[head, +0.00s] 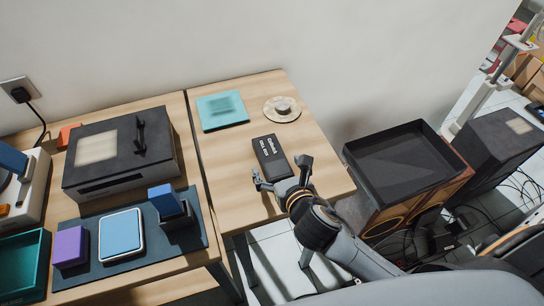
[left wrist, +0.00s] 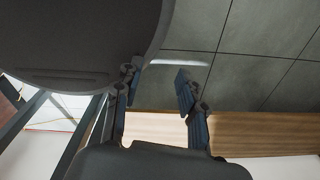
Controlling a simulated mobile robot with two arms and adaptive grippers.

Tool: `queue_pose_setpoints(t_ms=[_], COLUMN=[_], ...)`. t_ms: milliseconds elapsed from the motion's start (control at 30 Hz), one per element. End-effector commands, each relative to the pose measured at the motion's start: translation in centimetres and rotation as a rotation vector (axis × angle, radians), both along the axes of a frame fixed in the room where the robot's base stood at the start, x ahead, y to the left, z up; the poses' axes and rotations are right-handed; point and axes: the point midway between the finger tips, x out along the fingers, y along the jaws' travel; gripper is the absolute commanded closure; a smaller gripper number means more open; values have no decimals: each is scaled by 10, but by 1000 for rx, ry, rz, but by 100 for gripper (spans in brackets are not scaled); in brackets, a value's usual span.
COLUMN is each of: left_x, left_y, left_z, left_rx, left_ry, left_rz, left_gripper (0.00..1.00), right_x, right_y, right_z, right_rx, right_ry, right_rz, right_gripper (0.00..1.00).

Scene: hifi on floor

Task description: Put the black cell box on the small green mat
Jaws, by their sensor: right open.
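The black cell box (head: 268,152) lies flat on the right wooden table, with pale lettering on its top. The small green mat (head: 208,112) is a teal square farther back and left on the same table, apart from the box. It has a darker blurred patch in its middle. My right gripper (head: 282,173) is open, with its fingers on either side of the box's near end. I cannot tell whether they touch it. My left gripper shows only in the left wrist view (left wrist: 155,92), open and empty, away from the box and mat.
A round disc with a small knob (head: 283,109) sits right of the mat. The left table holds a dark player (head: 110,165), a dark mat (head: 190,244) with a blue-topped block and a purple box, and a teal tray (head: 22,262). A black open tray (head: 400,160) stands right.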

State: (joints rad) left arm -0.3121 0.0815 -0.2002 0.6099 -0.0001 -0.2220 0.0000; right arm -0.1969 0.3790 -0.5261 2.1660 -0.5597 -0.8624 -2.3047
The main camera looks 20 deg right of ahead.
Motion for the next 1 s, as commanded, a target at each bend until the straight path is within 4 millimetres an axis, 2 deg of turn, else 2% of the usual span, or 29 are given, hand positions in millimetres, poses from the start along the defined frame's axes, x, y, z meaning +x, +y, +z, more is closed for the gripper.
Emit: queue_pose_setpoints(t_ms=[167,300,500,767,1000], left_x=[11,22,23,19,14], left_y=[-1,-2,-2,-2,-2], left_z=[2,6,7,7,6], left_rx=[-1,-3,-4,-3,-4], left_ry=[-16,-33,-36,-29,-22], left_rz=[0,0,0,1,1], left_gripper=[60,60,60,60,60], right_x=[11,30,51,54,54], right_y=[0,-2,-1,-1,-1], right_z=[-4,-11,-22,-24,-24], right_rx=[2,3,3,2,2], right_ry=[1,0,1,1,1], right_rz=[-2,-2,0,0,0], right_gripper=[8,8,8,8,54])
